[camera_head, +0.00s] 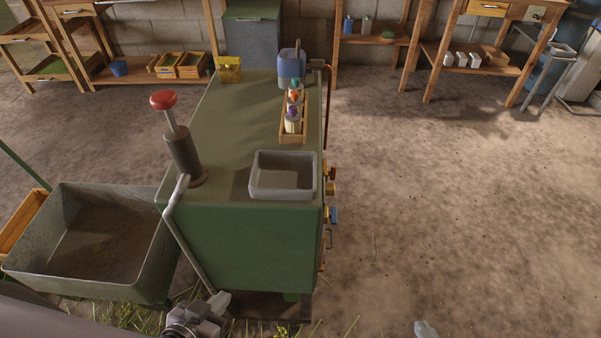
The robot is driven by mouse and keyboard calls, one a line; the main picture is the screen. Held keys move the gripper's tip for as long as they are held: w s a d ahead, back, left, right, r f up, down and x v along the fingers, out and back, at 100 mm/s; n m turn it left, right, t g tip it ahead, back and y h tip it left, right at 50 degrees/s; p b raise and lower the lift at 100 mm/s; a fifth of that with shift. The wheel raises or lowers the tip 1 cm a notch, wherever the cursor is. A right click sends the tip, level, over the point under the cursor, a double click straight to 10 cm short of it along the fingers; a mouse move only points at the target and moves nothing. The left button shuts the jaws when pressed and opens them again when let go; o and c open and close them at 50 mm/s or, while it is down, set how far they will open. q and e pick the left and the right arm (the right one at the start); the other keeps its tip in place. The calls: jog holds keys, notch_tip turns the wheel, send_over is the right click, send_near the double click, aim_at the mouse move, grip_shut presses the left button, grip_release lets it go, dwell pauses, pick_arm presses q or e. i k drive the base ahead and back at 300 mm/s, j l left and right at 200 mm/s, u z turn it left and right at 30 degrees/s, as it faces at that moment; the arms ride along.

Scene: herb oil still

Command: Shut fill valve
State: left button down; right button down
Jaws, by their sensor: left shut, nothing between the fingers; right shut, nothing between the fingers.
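The green still cabinet (245,245) stands in the middle. Several small fittings run down its right side: a brass and orange one (331,188), a blue-handled one (333,215) and lower ones (324,242). I see them edge-on, so I cannot tell which is the fill valve or how it is turned. My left gripper (219,302) is shut and empty, low in front of the cabinet's front face. My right gripper (426,329) shows only its tip at the bottom edge, shut and empty, right of the cabinet and apart from it.
On the cabinet top are a grey tray (283,193), a wooden rack (293,137) of coloured-top bottles, a blue can (291,67), a yellow box (228,68) and a red-knobbed pump (182,150). A grey trough (85,273) stands left. The floor right is clear.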

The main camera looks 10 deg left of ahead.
aim_at(229, 61)
jog(key=i+l, duration=0.15)
jog(key=l, duration=0.25)
jog(key=i+l+z, duration=0.15)
jog(key=l, duration=0.25)
jog(key=i+l, duration=0.2)
jog(key=l, duration=0.2)
jog(key=i+l+z, duration=0.55)
jog(key=i+l+u, duration=0.1)
jog(key=i, duration=0.5)
jog(key=i+l+u, duration=0.1)
jog(key=i, duration=0.55)
jog(key=i+u, duration=0.35)
jog(key=i, duration=0.15)
jog(key=i+l+u, duration=0.1)
jog(key=i+u, duration=0.25)
jog(key=i, duration=0.15)
jog(key=i+u, duration=0.3)
jog(key=i, duration=0.25)
jog(key=i+u, duration=0.3)
jog(key=i, duration=0.25)
jog(key=i+u, duration=0.4)
jog(key=i+l+u, duration=0.15)
jog(key=i+u, duration=0.3)
jog(key=i, duration=0.1)
